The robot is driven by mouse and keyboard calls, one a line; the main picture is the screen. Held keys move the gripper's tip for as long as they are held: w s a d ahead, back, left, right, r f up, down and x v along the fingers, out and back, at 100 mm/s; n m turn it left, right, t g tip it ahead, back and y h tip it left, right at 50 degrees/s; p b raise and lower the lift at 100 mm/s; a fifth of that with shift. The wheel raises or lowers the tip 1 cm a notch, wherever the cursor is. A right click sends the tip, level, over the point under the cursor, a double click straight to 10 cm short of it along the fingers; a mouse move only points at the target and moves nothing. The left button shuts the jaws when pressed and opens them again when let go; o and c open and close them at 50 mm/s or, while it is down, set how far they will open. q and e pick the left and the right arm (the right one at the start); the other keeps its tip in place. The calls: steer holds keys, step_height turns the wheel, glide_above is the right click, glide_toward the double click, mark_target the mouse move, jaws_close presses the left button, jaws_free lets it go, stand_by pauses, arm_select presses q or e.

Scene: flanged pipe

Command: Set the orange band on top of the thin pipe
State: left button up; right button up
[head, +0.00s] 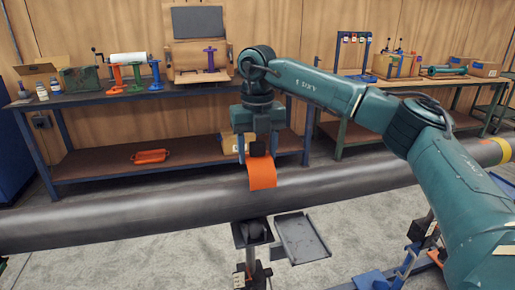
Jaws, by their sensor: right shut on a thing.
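The orange band (262,173), a curved orange piece, is held in my right gripper (257,149), which points down and is shut on it. The band hangs over the upper side of a long dark grey pipe (130,210) and hides part of it. I cannot tell whether the band touches the pipe. The pipe runs across the whole view, rising to the right, with a yellow and orange part (495,151) near its right end. It is the only long pipe I see. My left gripper is not in view.
Behind the pipe stands a blue bench (85,99) with coloured flanged spools and bottles; an orange part (151,156) lies on its lower shelf. A green bench (350,130) is at right. A grey tray (303,238) lies on the floor before the pipe.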

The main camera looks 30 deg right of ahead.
steer(key=shift+f+b, duration=0.65)
steer(key=shift+f, duration=0.85)
steer(key=shift+f+b, duration=0.6)
steer(key=shift+f, duration=0.55)
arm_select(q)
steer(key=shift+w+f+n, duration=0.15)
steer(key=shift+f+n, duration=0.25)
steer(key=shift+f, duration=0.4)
arm_select(e)
steer(key=shift+f, duration=0.35)
